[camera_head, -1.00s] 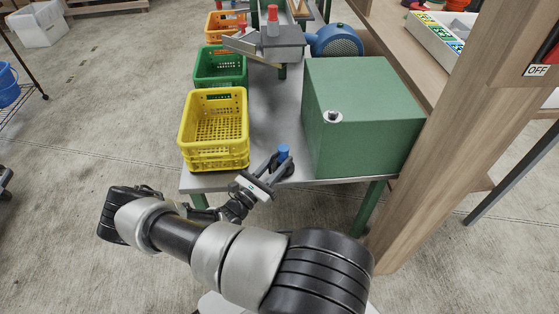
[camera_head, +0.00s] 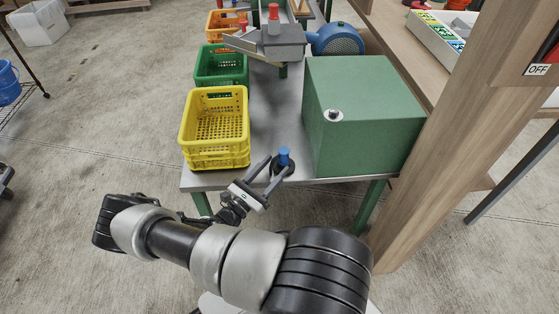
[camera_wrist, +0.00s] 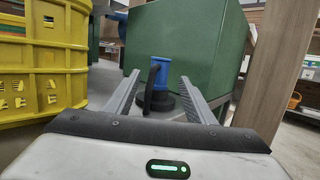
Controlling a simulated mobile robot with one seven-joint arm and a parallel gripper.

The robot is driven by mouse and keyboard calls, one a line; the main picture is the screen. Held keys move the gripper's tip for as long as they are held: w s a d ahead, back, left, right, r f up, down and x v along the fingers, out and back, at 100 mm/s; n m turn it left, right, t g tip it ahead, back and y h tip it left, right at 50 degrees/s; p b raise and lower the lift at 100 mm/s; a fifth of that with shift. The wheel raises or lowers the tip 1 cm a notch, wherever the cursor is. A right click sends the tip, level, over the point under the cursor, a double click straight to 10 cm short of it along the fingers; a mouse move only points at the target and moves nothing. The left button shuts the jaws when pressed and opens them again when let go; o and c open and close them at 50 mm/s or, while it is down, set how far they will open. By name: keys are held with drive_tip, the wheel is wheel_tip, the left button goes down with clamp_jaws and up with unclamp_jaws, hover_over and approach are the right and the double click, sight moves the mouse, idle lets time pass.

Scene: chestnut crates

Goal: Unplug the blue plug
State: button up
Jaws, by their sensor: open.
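The blue plug (camera_head: 284,154) stands upright near the front edge of the grey table, in front of the green box. In the wrist view the blue plug (camera_wrist: 160,72) sits on a dark round base (camera_wrist: 158,103), with a dark cord-like piece down its near side. My gripper (camera_head: 274,164) is open, its two fingers reaching toward the plug. In the wrist view the plug shows between the fingers of my gripper (camera_wrist: 163,82), apart from both. How far the fingertips reach past the plug is hard to tell.
A yellow crate (camera_head: 214,90) stands left of the plug, with green (camera_head: 205,80) and orange (camera_head: 216,24) crates behind. A large green box (camera_head: 390,135) with a round socket-like fitting (camera_head: 334,115) stands right. A wooden post (camera_head: 440,130) is further right. The table middle (camera_head: 275,110) is clear.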

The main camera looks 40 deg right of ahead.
drive_tip(key=v, duration=1.3)
drive_tip(key=shift+a+p, duration=0.3)
drive_tip(key=shift+p, duration=0.1)
drive_tip(key=shift+s, duration=0.1)
